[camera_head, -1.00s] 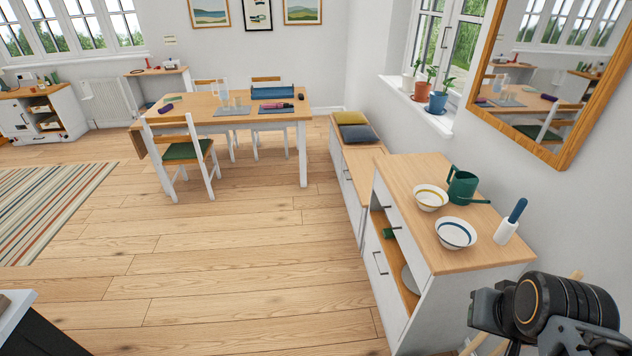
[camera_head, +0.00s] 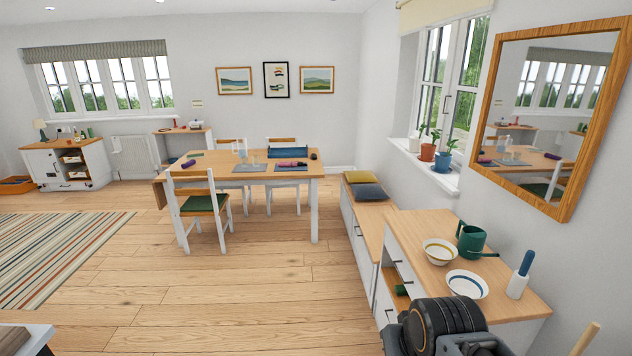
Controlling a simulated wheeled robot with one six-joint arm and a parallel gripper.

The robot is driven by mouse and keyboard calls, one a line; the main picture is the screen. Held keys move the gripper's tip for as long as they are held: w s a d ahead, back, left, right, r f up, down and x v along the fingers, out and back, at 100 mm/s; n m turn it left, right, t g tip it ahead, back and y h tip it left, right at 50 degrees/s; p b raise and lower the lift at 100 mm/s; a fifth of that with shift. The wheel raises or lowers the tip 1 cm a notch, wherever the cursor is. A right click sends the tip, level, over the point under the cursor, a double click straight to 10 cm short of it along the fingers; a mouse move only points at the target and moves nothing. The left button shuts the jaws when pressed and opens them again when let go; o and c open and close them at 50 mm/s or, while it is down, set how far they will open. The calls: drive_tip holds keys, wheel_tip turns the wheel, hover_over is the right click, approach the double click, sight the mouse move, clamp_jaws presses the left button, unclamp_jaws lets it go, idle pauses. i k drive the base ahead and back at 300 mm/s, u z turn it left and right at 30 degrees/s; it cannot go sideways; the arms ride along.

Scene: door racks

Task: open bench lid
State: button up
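The bench (camera_head: 350,216) is a long low white unit with a wooden top, against the right wall below the window. Its wooden lid (camera_head: 375,222) looks closed. A yellow cushion (camera_head: 358,176) and a dark grey-blue cushion (camera_head: 370,191) lie on its far end. Dark handles show on the white front. A dark part of my arm covers the lower right of the view, nearer than the bench. My gripper's fingers are not visible.
A taller cabinet (camera_head: 420,235) with two bowls (camera_head: 466,284), a green watering can (camera_head: 473,241) and a blue-handled item (camera_head: 520,275) stands at the bench's near end. A table (camera_head: 240,172) and chair (camera_head: 203,205) stand left. The wooden floor between is clear.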

sight(370, 220)
drive_tip(key=u, duration=0.3)
drive_tip(key=i, duration=4.7)
drive_tip(key=z, duration=0.25)
